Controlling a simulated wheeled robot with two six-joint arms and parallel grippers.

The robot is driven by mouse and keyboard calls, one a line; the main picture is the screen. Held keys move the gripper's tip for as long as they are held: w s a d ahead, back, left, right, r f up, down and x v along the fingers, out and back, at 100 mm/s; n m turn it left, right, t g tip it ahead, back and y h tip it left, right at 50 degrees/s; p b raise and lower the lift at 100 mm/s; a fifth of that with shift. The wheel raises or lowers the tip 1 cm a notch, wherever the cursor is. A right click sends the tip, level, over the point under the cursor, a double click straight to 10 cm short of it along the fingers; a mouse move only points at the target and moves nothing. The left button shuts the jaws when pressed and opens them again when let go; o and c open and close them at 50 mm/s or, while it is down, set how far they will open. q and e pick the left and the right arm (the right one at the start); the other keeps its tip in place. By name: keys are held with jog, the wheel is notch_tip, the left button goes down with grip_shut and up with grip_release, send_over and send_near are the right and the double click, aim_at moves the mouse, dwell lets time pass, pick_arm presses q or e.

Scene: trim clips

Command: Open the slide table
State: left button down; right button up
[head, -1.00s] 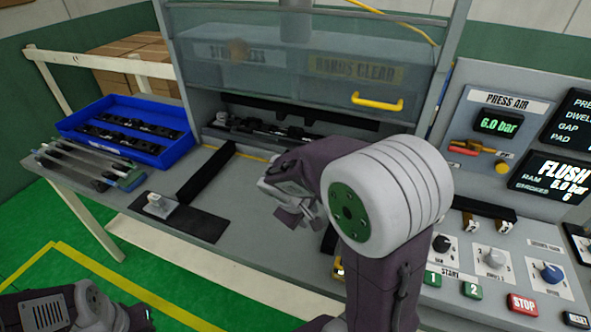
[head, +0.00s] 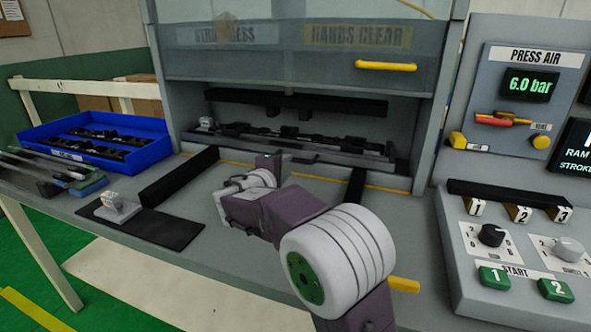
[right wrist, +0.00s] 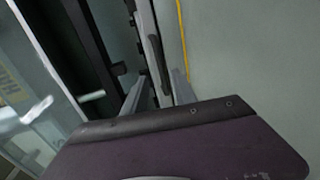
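The slide table (head: 325,156) is a grey plate with a dark fixture on it, set back inside the press opening. A small dark handle (head: 305,159) sits on its front edge. My right gripper (head: 270,163) is just in front of the table, left of the handle in the head view; its fingertips are hidden there. In the right wrist view the two grey fingers (right wrist: 157,88) are apart, and the dark handle (right wrist: 158,57) lies ahead between their lines. I cannot tell whether they touch it. My left gripper is out of view.
Black rails (head: 180,176) and (head: 356,189) stand on the bench left and right. A raised guard with a yellow handle (head: 386,66) hangs above the opening. A black mat (head: 165,231), a blue bin (head: 95,140) and a control panel (head: 515,240) flank the area.

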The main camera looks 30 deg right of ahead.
aim_at(294, 161)
jog(key=x, duration=0.8)
jog(key=shift+w+d+f, duration=0.1)
jog(key=shift+w+d, duration=0.05)
jog(key=shift+d, duration=0.15)
grip_shut()
dwell(0.9)
